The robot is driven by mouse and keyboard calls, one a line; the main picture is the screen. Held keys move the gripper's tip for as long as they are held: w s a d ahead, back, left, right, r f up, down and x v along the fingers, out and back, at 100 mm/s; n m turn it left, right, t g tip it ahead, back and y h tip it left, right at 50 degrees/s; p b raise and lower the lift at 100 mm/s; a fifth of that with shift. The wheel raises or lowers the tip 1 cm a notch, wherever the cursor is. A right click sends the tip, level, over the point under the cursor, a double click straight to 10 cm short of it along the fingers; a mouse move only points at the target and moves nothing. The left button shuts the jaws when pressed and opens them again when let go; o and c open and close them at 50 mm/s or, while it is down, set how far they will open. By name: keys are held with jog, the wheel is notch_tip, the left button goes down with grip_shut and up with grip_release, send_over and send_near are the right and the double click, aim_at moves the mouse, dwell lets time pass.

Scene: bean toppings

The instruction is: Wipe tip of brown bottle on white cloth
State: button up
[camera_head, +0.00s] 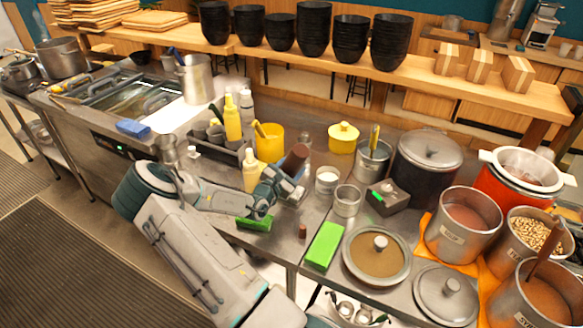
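The brown bottle (296,158) is tilted, with its upper part showing just above my gripper (287,183). My gripper appears shut around its lower part, which the fingers hide. The gripper is over the middle of the steel counter, right of a yellow squeeze bottle (251,177). A flat white patch that looks like the white cloth (172,118) lies farther left, beside the fryer. The bottle is well apart from it. A tall metal pitcher (196,78) stands at the cloth's far right side.
A yellow container (269,143), a dark caddy (214,150) and yellow bottles (232,118) stand between the gripper and the cloth. Metal cups (347,200), a green block (324,246) and several pots are to the right. A small brown cylinder (302,231) stands near the front edge.

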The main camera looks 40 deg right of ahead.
jog(key=shift+s+d+f, duration=0.1)
jog(key=shift+s+d, duration=0.2)
jog(key=shift+s, duration=0.5)
jog(key=shift+s+d+r, duration=0.1)
jog(key=shift+s+d, duration=0.25)
jog(key=shift+s, duration=0.45)
jog(key=shift+s+d+f, duration=0.1)
jog(key=shift+s+d, duration=0.2)
jog(key=shift+s, duration=0.5)
jog(key=shift+c, duration=0.2)
jog(key=shift+r+p, duration=1.75)
jog(key=shift+r, duration=1.35)
